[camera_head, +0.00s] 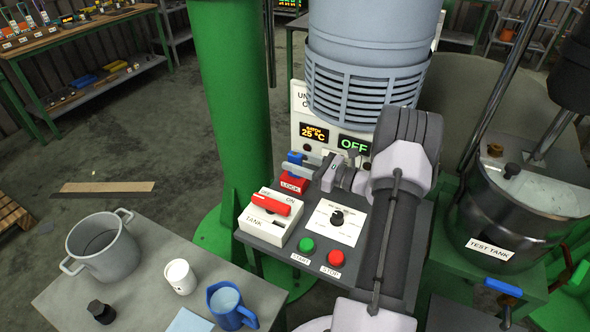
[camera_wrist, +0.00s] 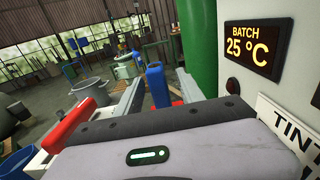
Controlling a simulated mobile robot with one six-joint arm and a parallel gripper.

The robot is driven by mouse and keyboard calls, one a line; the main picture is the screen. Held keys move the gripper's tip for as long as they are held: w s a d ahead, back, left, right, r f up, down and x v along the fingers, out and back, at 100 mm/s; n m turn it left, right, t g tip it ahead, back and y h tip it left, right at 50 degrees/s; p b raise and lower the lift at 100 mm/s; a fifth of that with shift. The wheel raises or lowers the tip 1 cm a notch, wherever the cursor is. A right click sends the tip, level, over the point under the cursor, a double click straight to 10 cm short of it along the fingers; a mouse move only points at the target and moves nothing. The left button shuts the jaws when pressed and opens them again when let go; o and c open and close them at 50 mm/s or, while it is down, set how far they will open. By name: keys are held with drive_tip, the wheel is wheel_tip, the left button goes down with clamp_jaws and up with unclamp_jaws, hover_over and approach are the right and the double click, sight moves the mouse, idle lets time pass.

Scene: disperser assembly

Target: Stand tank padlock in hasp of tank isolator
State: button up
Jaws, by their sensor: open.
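The tank isolator (camera_head: 262,222) is a white box labelled TANK on the grey control panel, with a red handle (camera_head: 270,204). Its hasp is too small to make out. A blue block, apparently the padlock (camera_head: 294,157), stands upright at a red holder (camera_head: 292,184) labelled LOCK, just behind the isolator. My gripper (camera_head: 302,168) reaches in from the right at the padlock, its fingers partly hiding it. In the wrist view, the blue padlock (camera_wrist: 156,84) shows between the open fingers, apparently not gripped. The isolator's red handle (camera_wrist: 70,124) is at lower left there.
A dial plate (camera_head: 333,222), a green button (camera_head: 306,245) and a red button (camera_head: 335,258) are right of the isolator. The green column (camera_head: 230,90) stands behind left. A side table with a pot (camera_head: 104,252) and a blue jug (camera_head: 230,308) is at lower left.

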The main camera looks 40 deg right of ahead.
drive_tip(key=x, duration=0.3)
drive_tip(key=shift+w+a+f+b, duration=0.1)
drive_tip(key=shift+w+a+b, duration=0.1)
drive_tip(key=shift+b, duration=0.1)
clamp_jaws()
